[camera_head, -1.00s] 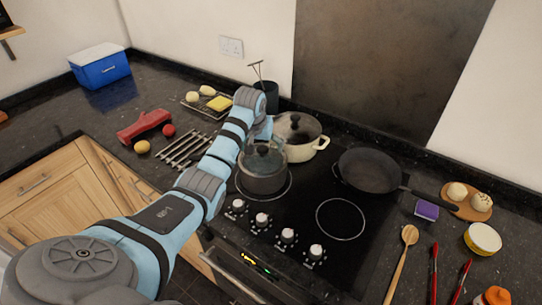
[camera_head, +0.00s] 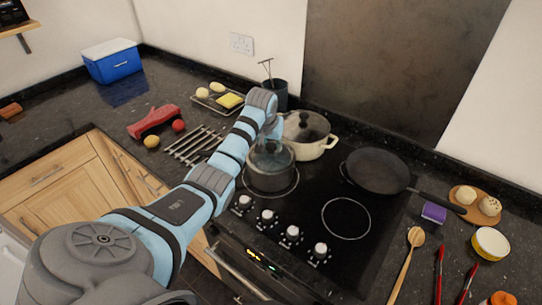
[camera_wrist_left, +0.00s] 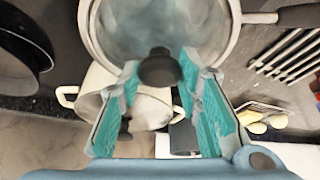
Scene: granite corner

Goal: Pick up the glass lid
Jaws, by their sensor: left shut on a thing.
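The glass lid (camera_head: 262,158) is on the grey pot (camera_head: 270,180) at the front left of the hob. It fills the top of the left wrist view (camera_wrist_left: 160,25), with its dark knob (camera_wrist_left: 160,68) toward me. My left gripper (camera_head: 271,139) reaches down over it. In the left wrist view, the gripper's teal-padded fingers (camera_wrist_left: 160,82) are shut on the knob. I cannot tell any gap between lid and pot. My right gripper is in no view.
A cream pot (camera_head: 313,150) with its own glass lid stands close behind. A frying pan (camera_head: 376,170) sits to the right, its handle pointing right. A metal rack (camera_head: 194,144) lies left of the hob. The front right ring (camera_head: 346,217) is clear.

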